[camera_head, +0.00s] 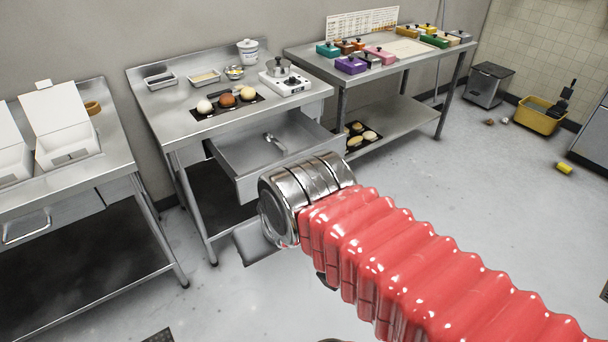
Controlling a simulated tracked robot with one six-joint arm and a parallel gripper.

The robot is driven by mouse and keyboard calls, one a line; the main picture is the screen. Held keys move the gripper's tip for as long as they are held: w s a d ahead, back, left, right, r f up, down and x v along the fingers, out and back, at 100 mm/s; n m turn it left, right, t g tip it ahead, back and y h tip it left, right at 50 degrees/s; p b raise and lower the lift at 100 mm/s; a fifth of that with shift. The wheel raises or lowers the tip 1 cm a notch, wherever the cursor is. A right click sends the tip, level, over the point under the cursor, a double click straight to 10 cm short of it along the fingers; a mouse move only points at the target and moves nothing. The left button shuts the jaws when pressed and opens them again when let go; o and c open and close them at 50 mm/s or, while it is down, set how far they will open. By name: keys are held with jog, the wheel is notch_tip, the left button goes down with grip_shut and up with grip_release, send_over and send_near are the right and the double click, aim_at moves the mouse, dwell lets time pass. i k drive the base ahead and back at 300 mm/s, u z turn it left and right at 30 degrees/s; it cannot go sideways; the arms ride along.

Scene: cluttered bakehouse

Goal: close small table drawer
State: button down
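The small table (180,118) stands against the wall at centre-left. Its drawer (237,185) is pulled out towards me, and I can see its empty-looking inside with one small metal item (274,141) in it. My arm, in a red ribbed sleeve with a shiny metal cuff, reaches in from the lower right. The cuff covers the right part of the drawer front. A grey flat piece (256,244) shows below the cuff, seemingly part of my gripper; its fingers are not clear. I cannot tell whether they touch the drawer.
On the small table are a tray with buns (227,99), a scale (285,83), metal pans and a white jar (248,52). Another table (100,170) with white boxes stands left. A long table (315,62) with coloured containers stands behind right.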

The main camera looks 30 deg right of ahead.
aim_at(243, 152)
jog(key=i, duration=0.95)
jog(key=u, duration=0.05)
